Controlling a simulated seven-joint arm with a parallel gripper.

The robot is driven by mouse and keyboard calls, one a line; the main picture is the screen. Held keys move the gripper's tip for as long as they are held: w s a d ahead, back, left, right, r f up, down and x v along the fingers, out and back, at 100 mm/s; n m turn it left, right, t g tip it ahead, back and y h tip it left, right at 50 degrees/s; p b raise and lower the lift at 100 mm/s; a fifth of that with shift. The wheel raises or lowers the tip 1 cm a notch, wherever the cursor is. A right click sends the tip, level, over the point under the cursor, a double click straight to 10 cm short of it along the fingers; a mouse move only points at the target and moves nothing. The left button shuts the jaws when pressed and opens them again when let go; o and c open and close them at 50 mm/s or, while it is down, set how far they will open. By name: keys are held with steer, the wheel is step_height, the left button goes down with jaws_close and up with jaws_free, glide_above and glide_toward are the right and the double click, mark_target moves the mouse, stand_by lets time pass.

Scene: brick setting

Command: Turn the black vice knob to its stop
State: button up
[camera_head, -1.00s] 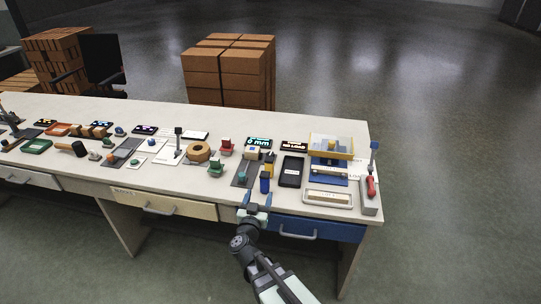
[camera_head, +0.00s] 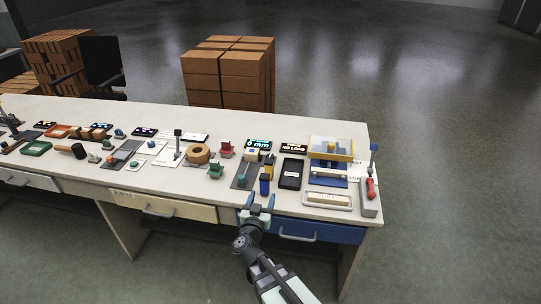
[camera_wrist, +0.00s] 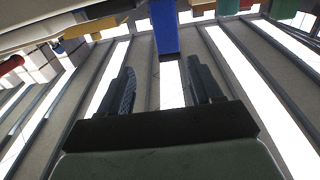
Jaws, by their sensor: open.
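My gripper (camera_head: 261,200) is open and empty at the front edge of the bench, near the drawer fronts. In the wrist view its two dark fingers (camera_wrist: 162,82) stand apart with nothing between them. A blue block (camera_head: 265,185) stands on the bench just beyond the fingertips. A blue piece (camera_wrist: 163,28) shows beyond the finger gap in the wrist view. A dark plate (camera_head: 245,172) with small fittings lies behind and left of the blue block, near a display (camera_head: 258,144) reading about 0 mm. I cannot clearly pick out the black vice knob.
A black tray (camera_head: 291,172), a framed cream plate (camera_head: 327,200) and a yellow-and-blue fixture (camera_head: 331,148) stand to the right. The bench front (camera_head: 215,196) left of my gripper is clear.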

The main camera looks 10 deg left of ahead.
steer(key=w+d+r+m+t+h, duration=0.1)
steer(key=w+d+r+t+h, duration=0.15)
steer(key=w+r, duration=0.9)
steer(key=w+d+r+m+t+h, duration=0.1)
steer(key=w+d+r, duration=0.2)
steer(key=w+r, duration=0.8)
steer(key=w+a+r+n+g+y, duration=0.35)
steer(key=w+a+y, duration=0.3)
steer(key=w, duration=0.25)
steer(key=w+a+r+n+g+y, duration=0.25)
steer(key=w+a+n+y, duration=0.2)
steer(key=w+a, duration=0.35)
steer(key=m+g+h, duration=0.7)
steer(key=m+g, duration=0.9)
glide_above(270, 155)
step_height(270, 155, down, 18)
steer(key=shift+t, duration=0.25)
step_height(270, 155, down, 13)
steer(key=shift+s+d, duration=0.1)
steer(key=shift+s, duration=0.05)
